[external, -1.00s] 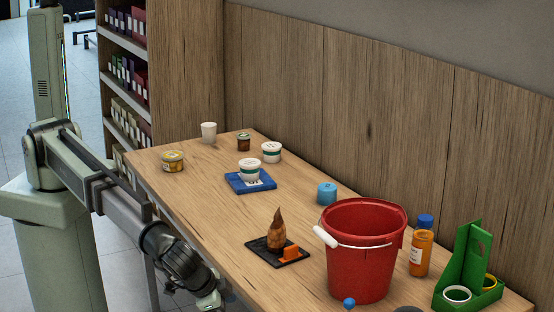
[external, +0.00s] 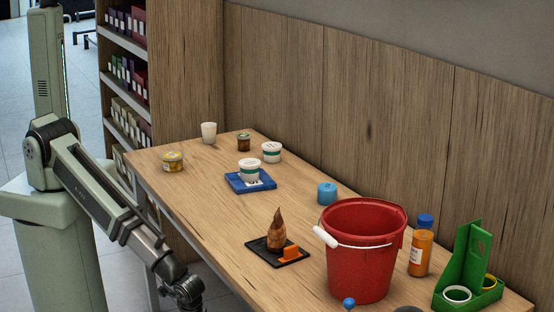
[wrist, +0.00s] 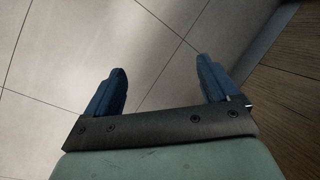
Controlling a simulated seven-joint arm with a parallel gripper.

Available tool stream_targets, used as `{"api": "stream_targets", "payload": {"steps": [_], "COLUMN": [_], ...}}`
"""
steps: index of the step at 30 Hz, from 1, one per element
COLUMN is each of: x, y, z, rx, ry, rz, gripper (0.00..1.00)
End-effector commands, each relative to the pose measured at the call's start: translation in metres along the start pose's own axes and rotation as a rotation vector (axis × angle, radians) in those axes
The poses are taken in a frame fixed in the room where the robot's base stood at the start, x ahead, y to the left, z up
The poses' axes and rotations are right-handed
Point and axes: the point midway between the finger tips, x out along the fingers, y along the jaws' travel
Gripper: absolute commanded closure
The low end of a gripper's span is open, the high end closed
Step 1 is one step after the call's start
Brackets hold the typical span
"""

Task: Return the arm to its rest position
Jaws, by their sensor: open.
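My gripper (wrist: 160,80) shows in the wrist view with its two blue fingers spread apart and nothing between them. It points down over the grey tiled floor, with a dark wooden surface along the right side of that view. In the external view my arm hangs down on the near left side of the wooden table (external: 205,200), outside its edge. My gripper itself is cut off below the bottom of the external view.
On the table stand a red bucket (external: 360,265), a brown pointed object (external: 276,235) on a black tray, a tub on a blue tray (external: 236,182), an orange bottle (external: 420,255) and a green holder (external: 463,265). Floor beside the table is clear.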

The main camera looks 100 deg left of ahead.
Motion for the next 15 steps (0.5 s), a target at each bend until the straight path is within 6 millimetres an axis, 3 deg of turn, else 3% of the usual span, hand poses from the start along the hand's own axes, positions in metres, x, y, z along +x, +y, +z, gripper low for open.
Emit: {"api": "stream_targets", "payload": {"steps": [1, 6, 15], "x": [0.017, 0.061, 0.118], "y": [-0.009, -0.028, -0.048], "z": [0.018, 0.066, 0.158], "rx": [0.009, 0.053, 0.113], "ry": [-0.037, -0.137, -0.293], "rz": [0.013, 0.067, 0.191], "gripper": [0.12, 0.12, 0.12]}}
